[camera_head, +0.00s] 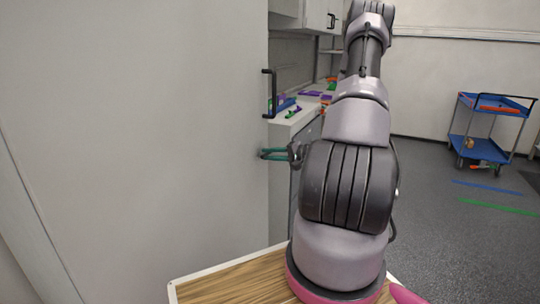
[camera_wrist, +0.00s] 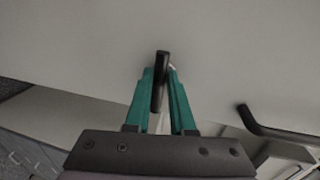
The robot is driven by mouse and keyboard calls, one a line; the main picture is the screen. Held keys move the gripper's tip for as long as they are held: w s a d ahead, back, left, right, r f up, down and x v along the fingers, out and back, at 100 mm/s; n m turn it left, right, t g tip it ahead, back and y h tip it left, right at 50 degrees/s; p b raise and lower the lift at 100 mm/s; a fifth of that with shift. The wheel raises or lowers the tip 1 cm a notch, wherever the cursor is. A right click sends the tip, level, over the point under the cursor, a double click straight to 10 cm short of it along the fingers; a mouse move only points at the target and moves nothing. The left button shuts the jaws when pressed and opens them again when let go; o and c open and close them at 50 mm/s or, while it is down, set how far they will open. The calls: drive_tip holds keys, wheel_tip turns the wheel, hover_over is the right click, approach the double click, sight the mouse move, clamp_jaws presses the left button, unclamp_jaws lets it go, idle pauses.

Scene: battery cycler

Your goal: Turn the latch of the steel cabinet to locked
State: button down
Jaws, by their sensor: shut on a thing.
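The steel cabinet (camera_head: 135,130) shows a large pale grey door filling the left of the head view. Its face also fills the upper part of the wrist view (camera_wrist: 80,45). My gripper (camera_head: 265,153) has teal fingers that reach the door near its right edge. In the wrist view my gripper (camera_wrist: 162,78) is shut on the black latch (camera_wrist: 162,62), one finger on each side. The latch looks like a short bar lying roughly in line with the fingers. I cannot make the latch out in the head view.
A black bar handle (camera_head: 269,93) stands out above my gripper; a black handle (camera_wrist: 265,128) shows right of it in the wrist view. A counter (camera_head: 298,118) with coloured items lies behind. A blue cart (camera_head: 490,130) stands on open floor at right.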

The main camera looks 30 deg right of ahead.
drive_tip(key=shift+f, duration=0.1)
idle(0.3)
drive_tip(key=c, duration=0.8)
unclamp_jaws()
drive_tip(key=v, duration=1.1)
drive_tip(key=shift+a, duration=0.15)
